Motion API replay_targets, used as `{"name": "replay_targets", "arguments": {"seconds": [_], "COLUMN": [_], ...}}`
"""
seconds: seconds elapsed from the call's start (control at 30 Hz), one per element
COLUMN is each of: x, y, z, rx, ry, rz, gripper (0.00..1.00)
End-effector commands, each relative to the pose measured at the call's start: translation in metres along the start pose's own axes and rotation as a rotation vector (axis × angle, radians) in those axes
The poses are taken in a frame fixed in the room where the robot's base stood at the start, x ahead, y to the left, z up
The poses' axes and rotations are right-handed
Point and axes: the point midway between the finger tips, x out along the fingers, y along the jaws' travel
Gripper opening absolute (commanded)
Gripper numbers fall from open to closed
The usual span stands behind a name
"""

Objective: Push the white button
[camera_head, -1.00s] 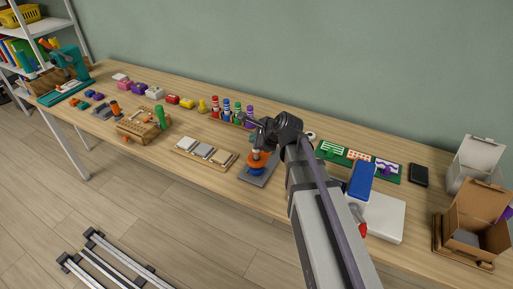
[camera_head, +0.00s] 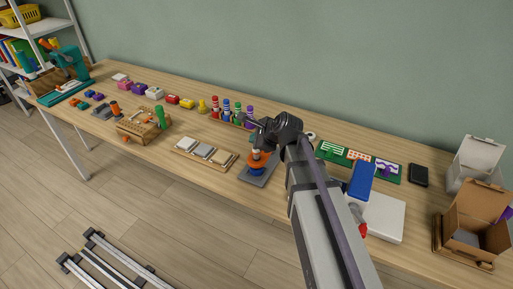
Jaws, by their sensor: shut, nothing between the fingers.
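A small white block (camera_head: 154,92) stands in the row of coloured blocks along the back of the table; it may be the white button, but it is too small to be sure. Another whitish block (camera_head: 120,76) sits at the row's left end. My gripper (camera_head: 246,119) is shut and empty, near the colourful stacked pegs and well to the right of both blocks. My arm's dark wrist hides part of the table behind it.
The row also holds purple (camera_head: 139,88), red (camera_head: 172,99) and yellow (camera_head: 187,104) blocks. A wooden tray (camera_head: 222,164) of pale tiles and a wooden block with a green peg (camera_head: 160,117) stand left.

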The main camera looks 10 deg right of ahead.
Motion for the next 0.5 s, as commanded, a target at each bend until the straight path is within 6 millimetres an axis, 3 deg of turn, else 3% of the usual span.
{"name": "replay_targets", "arguments": {"seconds": [0.5], "x": [0.0056], "y": [0.0041], "z": [-0.0041], "rx": [0.000], "ry": [0.000], "rz": [0.000], "gripper": [0.00]}}
